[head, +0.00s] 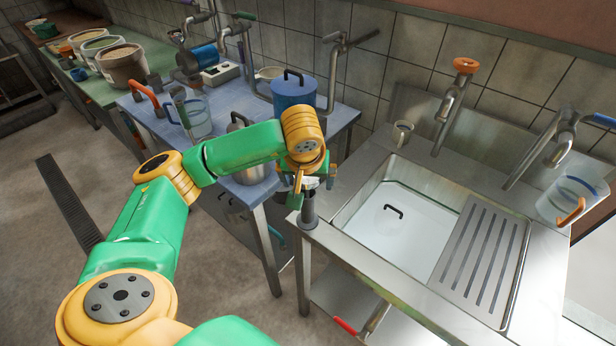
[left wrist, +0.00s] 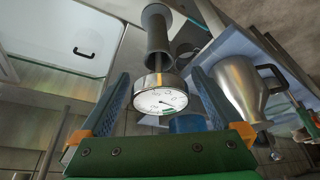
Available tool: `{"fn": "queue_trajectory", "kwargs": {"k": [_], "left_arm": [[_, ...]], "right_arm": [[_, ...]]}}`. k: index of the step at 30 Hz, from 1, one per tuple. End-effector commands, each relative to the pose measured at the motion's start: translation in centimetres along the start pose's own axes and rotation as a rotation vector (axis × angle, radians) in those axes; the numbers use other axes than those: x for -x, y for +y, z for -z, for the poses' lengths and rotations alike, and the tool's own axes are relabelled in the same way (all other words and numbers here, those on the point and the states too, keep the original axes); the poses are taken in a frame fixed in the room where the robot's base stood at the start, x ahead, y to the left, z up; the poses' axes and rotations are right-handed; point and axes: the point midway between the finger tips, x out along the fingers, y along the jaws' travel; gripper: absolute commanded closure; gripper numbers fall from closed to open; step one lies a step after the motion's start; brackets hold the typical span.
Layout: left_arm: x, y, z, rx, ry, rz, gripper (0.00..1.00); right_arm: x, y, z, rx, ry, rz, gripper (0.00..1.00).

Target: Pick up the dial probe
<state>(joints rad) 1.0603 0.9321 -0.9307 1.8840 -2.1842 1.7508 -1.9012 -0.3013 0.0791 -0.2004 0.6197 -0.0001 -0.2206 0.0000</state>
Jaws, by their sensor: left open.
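The dial probe (left wrist: 161,98) shows in the left wrist view as a round gauge with a white face and a dark needle. It sits at the near end of a grey tube (left wrist: 157,32). My left gripper (left wrist: 159,75) is open, with one blue-padded finger on each side of the dial and visible gaps between. In the head view my left gripper (head: 308,182) is over the grey tube (head: 309,209) at the sink counter's left corner, and mostly hides the dial there. My right gripper is not in view.
The steel sink (head: 385,242) with a white lid inside lies right of the gripper. The blue table (head: 262,186) on the left bears a blue pot (head: 293,94), a metal jug (head: 238,122) and a clear jug (head: 197,117). A small metal cup (head: 402,134) stands behind the sink.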

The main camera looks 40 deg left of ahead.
Motion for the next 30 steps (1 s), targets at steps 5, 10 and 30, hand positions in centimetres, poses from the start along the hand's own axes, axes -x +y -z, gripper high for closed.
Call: {"fn": "queue_trajectory", "kwargs": {"k": [5,10,30], "left_arm": [[0.0,0.0,0.0,0.001,0.0,-0.001,0.24],[0.0,0.0,0.0,0.001,-0.001,-0.001,0.7],[7.3,0.1,3.1,0.005,0.006,-0.005,0.83]], "right_arm": [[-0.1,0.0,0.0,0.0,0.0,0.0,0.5],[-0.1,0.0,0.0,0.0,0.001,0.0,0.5],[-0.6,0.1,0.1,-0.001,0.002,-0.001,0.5]]}}
